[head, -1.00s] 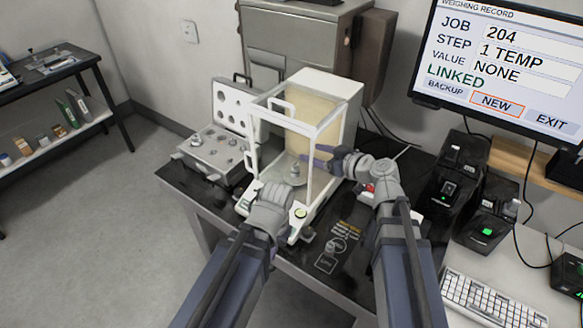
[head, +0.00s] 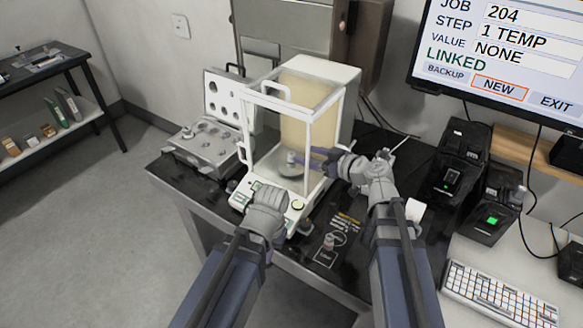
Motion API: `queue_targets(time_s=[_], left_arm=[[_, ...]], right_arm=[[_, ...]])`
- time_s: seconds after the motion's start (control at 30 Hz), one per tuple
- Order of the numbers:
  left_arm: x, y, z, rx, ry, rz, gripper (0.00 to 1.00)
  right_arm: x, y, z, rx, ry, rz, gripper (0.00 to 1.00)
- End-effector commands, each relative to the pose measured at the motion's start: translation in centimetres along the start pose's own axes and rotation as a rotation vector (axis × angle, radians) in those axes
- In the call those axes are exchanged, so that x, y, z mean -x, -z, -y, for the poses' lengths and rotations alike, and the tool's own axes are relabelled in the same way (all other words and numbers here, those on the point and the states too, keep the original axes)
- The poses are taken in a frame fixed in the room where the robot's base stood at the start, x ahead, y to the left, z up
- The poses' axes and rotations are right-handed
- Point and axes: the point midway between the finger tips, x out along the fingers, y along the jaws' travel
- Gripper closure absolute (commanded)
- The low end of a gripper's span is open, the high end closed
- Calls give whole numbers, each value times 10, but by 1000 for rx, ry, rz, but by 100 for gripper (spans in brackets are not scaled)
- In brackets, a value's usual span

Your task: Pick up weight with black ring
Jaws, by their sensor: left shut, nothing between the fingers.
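A small metal weight (head: 291,158) stands on the pan inside the glass-sided balance (head: 298,205). An open weight case (head: 178,153) with several metal weights sits to its left, and another small weight (head: 328,241) stands on the table's printed mark. I cannot make out a black ring on any of them. My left gripper (head: 268,199) is in front of the balance, shut and empty; its fingertips are hidden by its own wrist. My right gripper (head: 318,157) reaches in from the right at the balance chamber, its fingers apart, to the right of the weight on the pan.
The dark table (head: 300,245) has bare room at its front. Black devices (head: 452,175) and a keyboard (head: 500,295) are on the right, under a monitor (head: 495,60). A shelf unit (head: 50,90) stands far left. The balance's white frame is close to both grippers.

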Motion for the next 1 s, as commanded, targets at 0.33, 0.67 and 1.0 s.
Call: queue_targets(time_s=[0.33,0.67,1.0], left_arm=[[-44,3,-4,0,0,0,100],[-47,3,-4,0,0,0,100],[-53,3,-5,0,0,0,100]], right_arm=[[-13,-42,0,0,0,0,30],[-22,-43,-1,0,1,0,30],[-41,-43,0,0,0,0,30]])
